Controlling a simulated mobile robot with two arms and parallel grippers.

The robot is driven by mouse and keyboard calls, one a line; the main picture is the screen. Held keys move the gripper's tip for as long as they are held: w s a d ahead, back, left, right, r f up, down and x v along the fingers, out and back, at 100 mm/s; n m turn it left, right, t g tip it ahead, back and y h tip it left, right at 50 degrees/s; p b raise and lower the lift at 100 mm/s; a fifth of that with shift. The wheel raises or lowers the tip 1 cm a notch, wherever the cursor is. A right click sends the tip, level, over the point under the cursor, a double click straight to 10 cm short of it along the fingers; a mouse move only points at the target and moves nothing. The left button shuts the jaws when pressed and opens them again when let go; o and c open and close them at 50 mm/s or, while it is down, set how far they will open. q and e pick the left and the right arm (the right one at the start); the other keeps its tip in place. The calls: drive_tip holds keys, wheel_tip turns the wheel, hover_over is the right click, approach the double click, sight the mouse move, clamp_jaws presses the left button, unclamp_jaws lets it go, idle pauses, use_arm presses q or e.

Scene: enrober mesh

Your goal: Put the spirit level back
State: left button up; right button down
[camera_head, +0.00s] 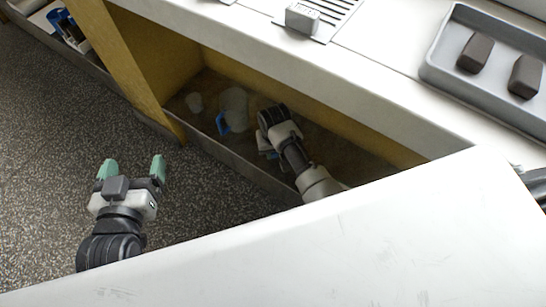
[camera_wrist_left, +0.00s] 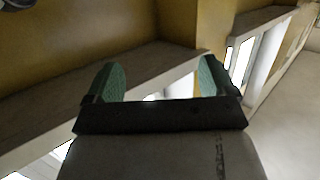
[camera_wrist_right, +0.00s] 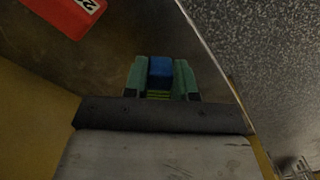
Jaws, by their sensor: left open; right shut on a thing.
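My right gripper (camera_wrist_right: 161,80) reaches into the low open cabinet bay and is shut on a blue block-like thing (camera_wrist_right: 160,68) with yellow-green bands at its near end. I cannot tell for sure that it is the spirit level. In the head view my right arm hides the right fingers and most of what they hold. My left gripper (camera_head: 132,170) is open and empty, over the speckled floor in front of the cabinet. Its open fingers also show in the left wrist view (camera_wrist_left: 158,84).
The bay holds a pale translucent container (camera_head: 234,103) and a blue thing beside it. A red labelled thing (camera_wrist_right: 68,14) lies near the right gripper. A low front lip (camera_head: 235,158) edges the bay. A grey tray (camera_head: 436,76) with two dark blocks stands on the counter.

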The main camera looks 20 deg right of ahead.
sight(273, 161)
drive_tip(key=shift+w+f, duration=0.25)
drive_tip(key=shift+w, duration=0.15)
drive_tip(key=shift+f, duration=0.2)
wheel_tip(273, 161, down, 3)
drive_tip(key=b, duration=0.2)
drive_tip(key=shift+f+b, duration=0.15)
drive_tip(key=shift+b, duration=0.15)
use_arm(q)
wheel_tip(273, 161, up, 9)
drive_tip(key=d+t+h, duration=0.1)
drive_tip(key=t+h, duration=0.1)
drive_tip(key=t, duration=0.6)
drive_tip(key=shift+s+d+h, duration=0.25)
drive_tip(key=shift+s+h, duration=0.05)
drive_tip(key=shift+s, duration=0.1)
use_arm(e)
drive_tip(key=shift+f, duration=0.15)
use_arm(q)
drive_tip(key=shift+f, duration=0.1)
use_arm(e)
drive_tip(key=c, duration=0.9)
unclamp_jaws()
drive_tip(key=shift+f, duration=0.15)
